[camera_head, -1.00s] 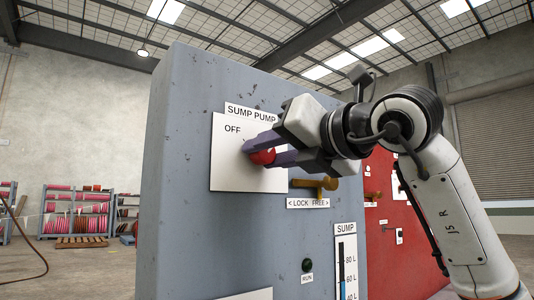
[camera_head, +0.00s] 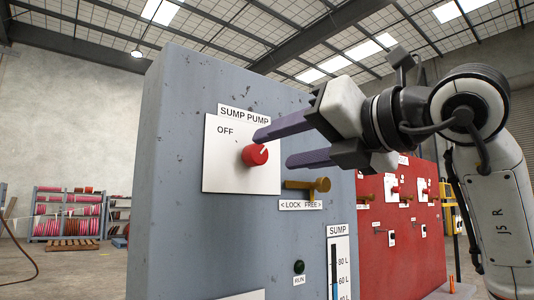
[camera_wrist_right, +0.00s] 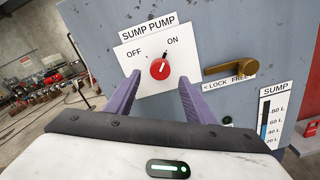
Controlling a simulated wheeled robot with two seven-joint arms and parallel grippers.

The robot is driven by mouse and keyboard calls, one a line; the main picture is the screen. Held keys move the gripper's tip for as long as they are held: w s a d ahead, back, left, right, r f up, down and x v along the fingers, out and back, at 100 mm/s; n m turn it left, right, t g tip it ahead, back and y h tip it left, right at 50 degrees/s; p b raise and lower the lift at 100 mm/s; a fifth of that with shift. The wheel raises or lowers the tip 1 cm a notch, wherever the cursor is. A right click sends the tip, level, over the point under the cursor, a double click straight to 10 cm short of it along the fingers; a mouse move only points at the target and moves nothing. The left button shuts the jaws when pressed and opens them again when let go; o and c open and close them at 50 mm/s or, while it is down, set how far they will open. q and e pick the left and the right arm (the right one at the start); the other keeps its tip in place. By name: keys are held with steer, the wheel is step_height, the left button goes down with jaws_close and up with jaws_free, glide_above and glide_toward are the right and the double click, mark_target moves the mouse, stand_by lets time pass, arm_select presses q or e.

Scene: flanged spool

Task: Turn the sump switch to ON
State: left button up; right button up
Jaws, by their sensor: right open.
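The red sump switch knob (camera_head: 254,155) sits on a white plate (camera_head: 228,180) under the label SUMP PUMP. In the right wrist view the knob (camera_wrist_right: 159,69) shows its white pointer line up and slightly right, towards ON. OFF is at its upper left. In the head view my gripper hides the ON label. My right gripper (camera_head: 273,148) is open and empty, its purple fingers in front of the plate and clear of the knob. In the wrist view the fingers (camera_wrist_right: 160,78) lie on either side of the knob's line. My left gripper is out of view.
A brass lever (camera_head: 307,185) sits right of the plate above a LOCK/FREE label. Below are a dark green RUN lamp (camera_head: 299,267) and a SUMP level gauge (camera_head: 339,265). A red cabinet (camera_head: 400,220) stands behind to the right. Spool shelves (camera_head: 68,215) are far left.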

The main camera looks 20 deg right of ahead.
steer(key=v, duration=0.3)
steer(key=shift+s+d, duration=0.1)
steer(key=shift+s, duration=0.2)
